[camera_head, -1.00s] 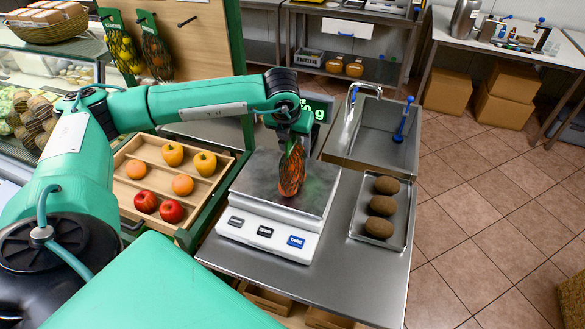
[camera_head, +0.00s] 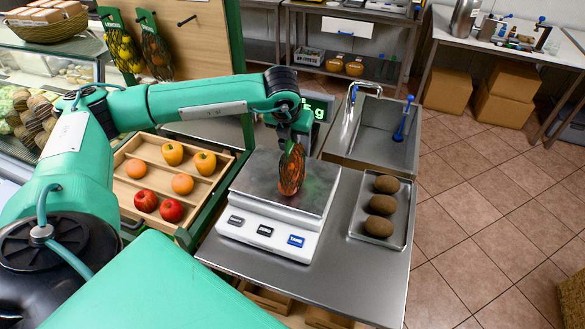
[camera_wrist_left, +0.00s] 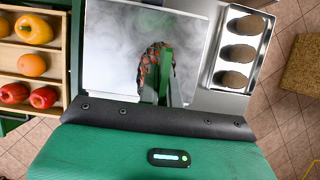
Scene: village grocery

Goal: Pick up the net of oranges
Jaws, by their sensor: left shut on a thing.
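The net of oranges (camera_head: 291,171) hangs upright from my left gripper (camera_head: 291,143) over the steel plate of the weighing scale (camera_head: 320,184). The gripper is shut on the top of the net. In the left wrist view the net (camera_wrist_left: 150,66) shows beside a green finger of the gripper (camera_wrist_left: 166,70), above the scale plate (camera_wrist_left: 108,50). I cannot tell whether the bottom of the net touches the plate. My right gripper is not in view.
A wooden tray (camera_head: 160,151) of peppers, apples and oranges stands left of the scale. A metal tray (camera_head: 358,229) with several brown potatoes or kiwis lies to the right. A sink (camera_head: 378,128) is behind. Two other nets hang on the wooden panel (camera_head: 186,45).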

